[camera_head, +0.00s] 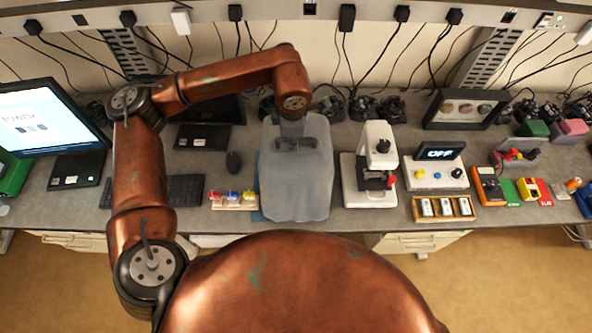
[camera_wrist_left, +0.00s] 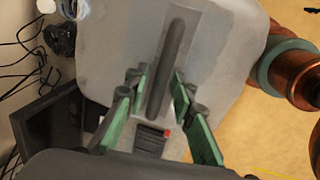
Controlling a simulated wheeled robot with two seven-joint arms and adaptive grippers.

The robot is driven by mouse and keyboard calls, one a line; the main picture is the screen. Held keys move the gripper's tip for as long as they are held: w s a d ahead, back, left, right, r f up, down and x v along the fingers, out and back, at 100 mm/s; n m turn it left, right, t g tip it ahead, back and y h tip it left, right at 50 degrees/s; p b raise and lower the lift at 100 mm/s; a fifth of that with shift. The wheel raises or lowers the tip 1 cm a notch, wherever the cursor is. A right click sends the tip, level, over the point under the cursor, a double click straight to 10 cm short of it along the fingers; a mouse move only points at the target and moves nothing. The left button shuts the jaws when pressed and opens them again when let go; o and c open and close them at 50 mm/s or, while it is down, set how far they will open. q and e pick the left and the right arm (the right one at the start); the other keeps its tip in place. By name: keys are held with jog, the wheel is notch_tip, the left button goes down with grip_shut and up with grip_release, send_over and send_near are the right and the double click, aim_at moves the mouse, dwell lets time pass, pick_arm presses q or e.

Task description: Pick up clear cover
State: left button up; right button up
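The clear cover (camera_head: 297,188) is a translucent grey box standing on the workbench in the middle of the head view. Its top also shows in the left wrist view (camera_wrist_left: 225,60), with a dark bar handle (camera_wrist_left: 172,70) along it. My left gripper (camera_wrist_left: 160,80) is open, with one green-padded finger on each side of the handle; gaps show between the pads and the bar. In the head view my left gripper (camera_head: 294,138) points down at the cover's top, and its fingers are hard to make out. My right gripper is not in view.
Right of the cover stands a white microscope-like device (camera_head: 374,165), then a box reading OFF (camera_head: 437,170). Left of it are a small board with coloured knobs (camera_head: 233,198), a mouse (camera_head: 234,161) and a laptop (camera_head: 45,118). Cables hang behind along the wall.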

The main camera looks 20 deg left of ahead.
pick_arm(q)
grip_shut()
dwell(0.7)
